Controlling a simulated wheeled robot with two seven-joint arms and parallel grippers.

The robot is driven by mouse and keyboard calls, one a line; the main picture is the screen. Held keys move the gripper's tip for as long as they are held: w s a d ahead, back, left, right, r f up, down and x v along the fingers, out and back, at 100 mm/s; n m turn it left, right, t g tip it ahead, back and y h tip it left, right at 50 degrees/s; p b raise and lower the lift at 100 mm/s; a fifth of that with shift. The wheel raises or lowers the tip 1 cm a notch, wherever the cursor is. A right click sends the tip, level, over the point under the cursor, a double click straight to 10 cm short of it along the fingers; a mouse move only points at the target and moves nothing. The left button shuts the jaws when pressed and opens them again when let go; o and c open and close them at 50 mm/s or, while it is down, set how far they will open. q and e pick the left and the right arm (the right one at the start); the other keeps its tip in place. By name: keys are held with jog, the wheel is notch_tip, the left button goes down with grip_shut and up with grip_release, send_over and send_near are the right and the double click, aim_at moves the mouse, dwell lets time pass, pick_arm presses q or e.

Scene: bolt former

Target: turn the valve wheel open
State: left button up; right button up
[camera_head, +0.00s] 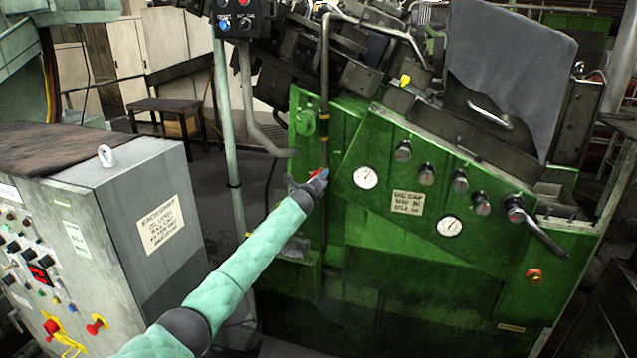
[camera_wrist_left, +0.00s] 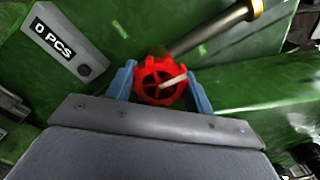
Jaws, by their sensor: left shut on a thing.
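The valve wheel is a small red spoked wheel (camera_wrist_left: 160,80) in the left wrist view, in front of the green machine panel. A light pointer-like strip shows across its spokes. In the head view only a bit of red (camera_head: 316,173) shows at the gripper. My left gripper (camera_head: 320,177) reaches the green machine's left part. In the left wrist view its two blue fingers (camera_wrist_left: 162,84) stand on either side of the wheel and are shut on it. The wheel's far side is hidden. My right gripper is in neither view.
The green machine (camera_head: 400,255) carries gauges (camera_head: 366,177), knobs and a black lever (camera_head: 540,235) to the right. A pipe (camera_head: 325,90) runs down to the wheel. A grey control cabinet (camera_head: 150,215) stands at the left.

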pick_arm(q)
jog(key=shift+f+n+b, duration=0.2)
jog(key=shift+n+b, duration=0.1)
jog(key=shift+n, duration=1.2)
jog(key=n+b, duration=0.2)
jog(key=n, duration=0.2)
jog(key=n+b, duration=0.1)
jog(key=n, duration=0.2)
jog(key=shift+f, duration=0.1)
jog(key=n+b, duration=0.4)
jog(key=n, duration=0.5)
jog(key=shift+f, duration=0.1)
jog(key=n+b, duration=0.1)
jog(key=n, duration=0.3)
jog(key=shift+n, duration=0.4)
jog(key=shift+n+b, duration=0.4)
jog(key=shift+n, duration=0.3)
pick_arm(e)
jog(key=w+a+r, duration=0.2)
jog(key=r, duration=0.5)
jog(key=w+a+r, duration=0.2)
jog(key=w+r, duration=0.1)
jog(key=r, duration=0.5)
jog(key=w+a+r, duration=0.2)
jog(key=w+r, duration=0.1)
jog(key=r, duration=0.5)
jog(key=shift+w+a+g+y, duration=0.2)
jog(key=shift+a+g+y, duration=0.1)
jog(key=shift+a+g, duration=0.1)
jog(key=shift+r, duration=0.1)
